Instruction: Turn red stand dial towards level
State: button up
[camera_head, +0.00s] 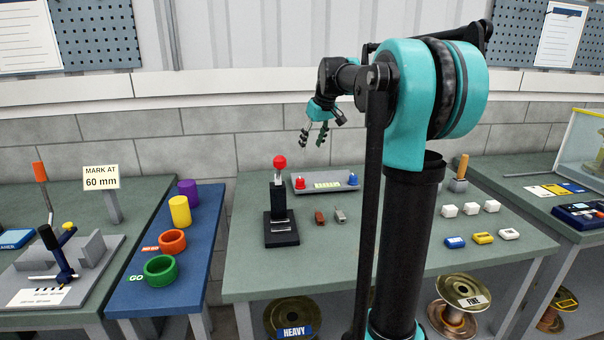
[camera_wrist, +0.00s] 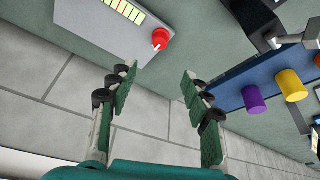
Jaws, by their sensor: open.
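The red dial (camera_head: 299,186) sits at the left end of a grey stand (camera_head: 340,186) at the back of the middle table. A light-coloured segmented strip runs along the stand, with a blue dial (camera_head: 353,179) at its right end. In the wrist view the red dial (camera_wrist: 163,37) shows a white pointer mark at its lower left edge, near the top centre, beyond my fingertips. My gripper (camera_head: 312,139) is open and empty, above the stand. Its two fingers are apart in the wrist view (camera_wrist: 159,77) and do not appear to touch the dial.
A black press with a red ball knob (camera_head: 280,162) stands just left of the stand. A brown block (camera_head: 319,217) and a grey block (camera_head: 340,215) lie in front. A blue bench (camera_head: 150,292) holds coloured rings and cylinders. The brick wall is behind.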

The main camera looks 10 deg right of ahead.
aim_at(300, 179)
jog(key=x, duration=1.7)
jog(key=shift+w+a+f, duration=0.1)
jog(key=shift+a, duration=0.05)
grip_shut()
